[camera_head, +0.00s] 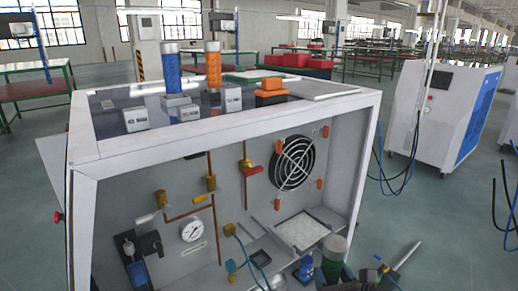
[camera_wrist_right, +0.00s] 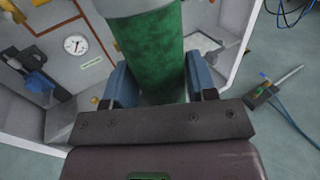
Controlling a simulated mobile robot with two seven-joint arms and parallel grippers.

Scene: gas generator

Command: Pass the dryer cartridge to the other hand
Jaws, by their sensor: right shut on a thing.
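A green cartridge with a pale cap (camera_head: 333,262) is at the bottom of the head view, in front of the open cabinet. My right gripper (camera_wrist_right: 160,82) is shut on it, with one blue finger pad on each side. In the right wrist view the green cartridge (camera_wrist_right: 155,50) fills the space between the pads; its lower part is hidden by the gripper. A blue cartridge (camera_head: 173,72) and an orange cartridge (camera_head: 213,65) stand upright on top of the cabinet. My left gripper is in neither view.
The white cabinet (camera_head: 230,137) is open at the front, with a gauge (camera_head: 191,230), pipes, valves and a fan (camera_head: 293,163) inside. Orange blocks (camera_head: 270,92) and small labelled blocks sit on top. A tool with a blue hose (camera_head: 400,262) is right of the cartridge.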

